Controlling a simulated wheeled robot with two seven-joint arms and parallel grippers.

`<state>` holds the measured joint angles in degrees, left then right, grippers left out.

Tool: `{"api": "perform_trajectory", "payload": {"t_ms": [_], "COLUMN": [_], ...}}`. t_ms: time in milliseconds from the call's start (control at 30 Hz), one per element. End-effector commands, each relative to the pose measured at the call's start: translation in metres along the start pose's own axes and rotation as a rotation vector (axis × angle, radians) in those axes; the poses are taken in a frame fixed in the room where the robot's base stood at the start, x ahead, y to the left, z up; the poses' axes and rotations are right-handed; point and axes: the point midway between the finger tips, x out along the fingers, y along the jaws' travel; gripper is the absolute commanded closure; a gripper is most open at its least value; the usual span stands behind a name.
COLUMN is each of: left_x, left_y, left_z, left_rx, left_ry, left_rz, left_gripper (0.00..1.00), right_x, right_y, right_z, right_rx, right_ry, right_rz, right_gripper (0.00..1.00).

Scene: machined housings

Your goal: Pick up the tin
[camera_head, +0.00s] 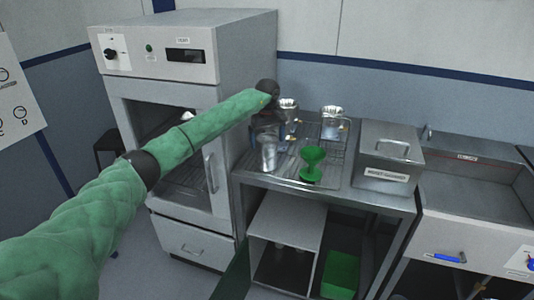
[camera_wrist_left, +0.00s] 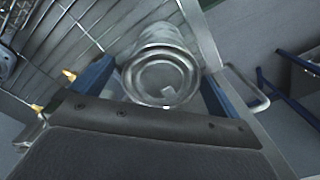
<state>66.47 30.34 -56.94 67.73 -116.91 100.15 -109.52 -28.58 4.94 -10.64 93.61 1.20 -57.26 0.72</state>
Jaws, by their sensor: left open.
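A shiny metal tin (camera_head: 268,157) stands near the left front of the rack-topped metal table. In the left wrist view the tin (camera_wrist_left: 161,75) shows its round ringed end close to the camera. My left gripper (camera_head: 266,136) comes down over the tin from above, at the end of my green-sleeved arm. Its two bluish fingers are apart, one on each side of the tin. I cannot tell whether either finger touches it. My right gripper is not in view.
Two metal jugs, one at the back (camera_head: 333,122) and one behind my gripper (camera_head: 289,108), are close by. A lidded metal box (camera_head: 389,157) is at right. A white oven cabinet (camera_head: 185,60) stands left.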

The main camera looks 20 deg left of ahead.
Motion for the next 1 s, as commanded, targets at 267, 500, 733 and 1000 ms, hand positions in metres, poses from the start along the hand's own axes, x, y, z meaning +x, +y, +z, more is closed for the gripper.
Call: {"api": "perform_trajectory", "payload": {"t_ms": [267,500,733,1000], "left_x": [0.033,0.034,0.034,0.033], "left_y": [-0.001,-0.001,-0.001,-0.001], "left_z": [0.000,0.000,0.000,0.000], "left_rx": [0.000,0.000,0.000,0.000], "left_ry": [-0.002,-0.001,-0.001,0.000], "left_rz": [0.001,0.001,0.001,0.002], "left_gripper": [0.00,0.04,0.49,0.68], "right_x": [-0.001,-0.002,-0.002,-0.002], "right_y": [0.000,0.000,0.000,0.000], "right_z": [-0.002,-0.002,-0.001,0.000], "right_rx": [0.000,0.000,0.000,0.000], "right_ry": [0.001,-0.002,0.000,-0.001], "right_rz": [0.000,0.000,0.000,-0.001], "right_gripper": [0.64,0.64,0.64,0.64]}}
